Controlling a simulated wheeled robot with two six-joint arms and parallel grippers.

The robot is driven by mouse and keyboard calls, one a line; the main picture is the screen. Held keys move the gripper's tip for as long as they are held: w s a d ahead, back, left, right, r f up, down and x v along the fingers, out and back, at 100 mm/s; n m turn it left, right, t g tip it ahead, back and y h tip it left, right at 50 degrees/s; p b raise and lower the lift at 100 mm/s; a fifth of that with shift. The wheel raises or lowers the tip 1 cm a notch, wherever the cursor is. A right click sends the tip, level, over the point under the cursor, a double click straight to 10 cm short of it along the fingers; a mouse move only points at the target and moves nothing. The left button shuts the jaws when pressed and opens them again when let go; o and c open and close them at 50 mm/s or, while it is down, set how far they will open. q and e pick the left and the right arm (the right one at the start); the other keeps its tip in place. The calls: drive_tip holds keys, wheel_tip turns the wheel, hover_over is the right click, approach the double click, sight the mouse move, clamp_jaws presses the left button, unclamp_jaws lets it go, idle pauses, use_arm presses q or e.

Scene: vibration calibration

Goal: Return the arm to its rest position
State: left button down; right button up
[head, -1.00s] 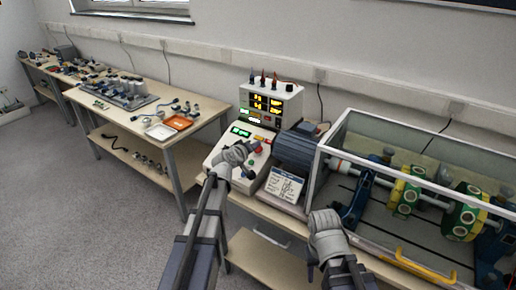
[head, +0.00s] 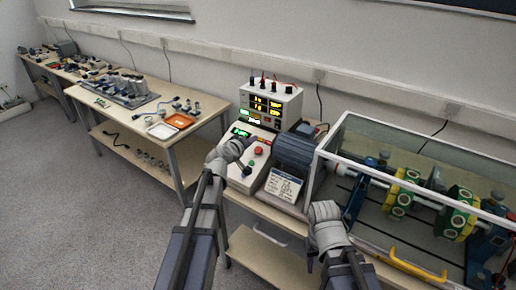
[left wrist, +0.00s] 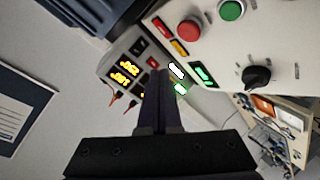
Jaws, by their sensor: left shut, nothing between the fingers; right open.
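My left gripper (head: 236,148) is over the left part of the control console (head: 240,181), beside its lit green display (head: 239,132). In the left wrist view its fingers (left wrist: 162,75) are shut together and empty, pointing toward the console's lit panels. My right gripper (head: 324,210) is low in front of the clear-walled test rig (head: 378,228); it is open, though its fingertips are hard to make out. It holds nothing that I can see.
The console has a red button (left wrist: 188,31), a green button (left wrist: 231,9) and a black knob (left wrist: 257,77). An upright meter box (head: 272,103) shows yellow digits. A parts bench (head: 177,150) stands left; grey floor lies between.

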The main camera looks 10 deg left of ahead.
idle(0.5)
use_arm(q)
drive_tip(key=s+d+f+m+g+h, duration=0.1)
drive_tip(key=s+d+f+m+g, duration=0.3)
drive_tip(key=s+d+f, duration=0.25)
drive_tip(key=s+f+m+g+y, duration=0.2)
drive_tip(key=s+f+g, duration=0.25)
drive_tip(key=s, duration=0.75)
drive_tip(key=s+f+m+g+y, duration=0.2)
drive_tip(key=s+f+g, duration=0.25)
drive_tip(key=s, duration=0.65)
drive_tip(key=s+d+r+m+g+y+p, duration=0.1)
drive_tip(key=s+d+r+m, duration=0.1)
drive_tip(key=d, duration=0.8)
drive_tip(key=s+m, duration=0.1)
drive_tip(key=s, duration=0.1)
drive_tip(key=shift+s+d+m, duration=0.25)
drive_tip(key=shift+s+m, duration=0.05)
drive_tip(key=shift+s, duration=0.1)
